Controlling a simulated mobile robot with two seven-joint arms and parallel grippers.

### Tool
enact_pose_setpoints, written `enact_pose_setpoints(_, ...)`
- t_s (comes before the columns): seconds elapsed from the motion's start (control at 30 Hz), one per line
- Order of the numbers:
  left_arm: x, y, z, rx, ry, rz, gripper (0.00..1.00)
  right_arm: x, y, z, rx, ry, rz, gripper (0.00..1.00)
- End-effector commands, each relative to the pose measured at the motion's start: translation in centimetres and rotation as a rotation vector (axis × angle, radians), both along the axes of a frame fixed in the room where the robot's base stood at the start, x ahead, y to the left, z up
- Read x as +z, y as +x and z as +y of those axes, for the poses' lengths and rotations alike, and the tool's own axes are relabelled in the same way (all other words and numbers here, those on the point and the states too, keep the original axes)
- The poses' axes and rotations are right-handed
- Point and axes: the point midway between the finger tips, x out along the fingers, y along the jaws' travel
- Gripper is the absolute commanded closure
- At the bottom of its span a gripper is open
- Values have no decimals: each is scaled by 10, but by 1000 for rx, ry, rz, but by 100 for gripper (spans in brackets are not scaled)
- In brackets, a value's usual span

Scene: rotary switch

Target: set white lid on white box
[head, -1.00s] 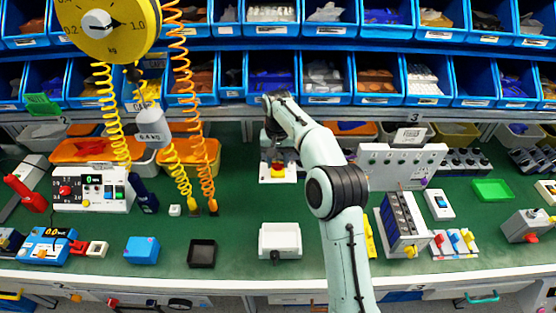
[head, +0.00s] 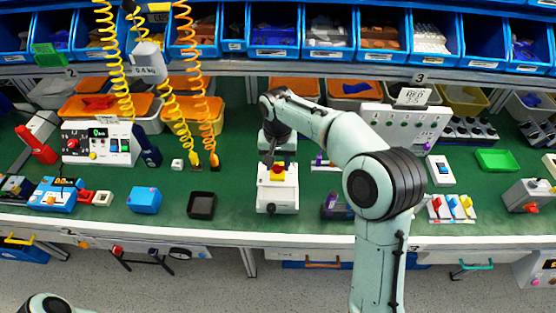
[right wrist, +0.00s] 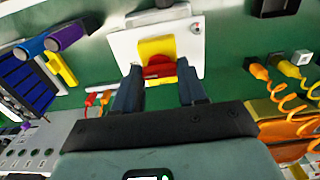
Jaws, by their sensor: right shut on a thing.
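The white lid (head: 290,177), a white plate carrying a yellow block with a red knob (head: 278,168), is over the white box (head: 278,201) near the front of the green bench. I cannot tell whether the lid rests on the box or hovers just above it. My right gripper (head: 272,158) points down from above and is shut on the red knob. The right wrist view shows the knob (right wrist: 160,71) between the two fingers (right wrist: 160,82), with the white lid (right wrist: 126,44) beyond. The lid hides the box's top. My left gripper is out of view.
A black tray (head: 201,206) and a blue box (head: 145,200) stand left of the white box. A dark-blue-and-purple item (head: 337,206) is close on its right, partly behind my arm. Orange and yellow coiled cords (head: 205,125) hang at the left. The bench's front edge is near.

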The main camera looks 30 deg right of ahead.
Motion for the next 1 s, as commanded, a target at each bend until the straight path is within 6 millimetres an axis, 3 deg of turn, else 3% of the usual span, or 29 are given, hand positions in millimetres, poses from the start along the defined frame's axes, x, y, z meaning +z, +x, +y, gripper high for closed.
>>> enact_pose_setpoints(0.53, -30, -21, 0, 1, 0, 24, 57, -55, -1, 0, 0, 0, 2, 100)
enact_pose_setpoints(1.0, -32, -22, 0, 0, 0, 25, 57, -59, 0, 0, 0, 0, -1, 100)
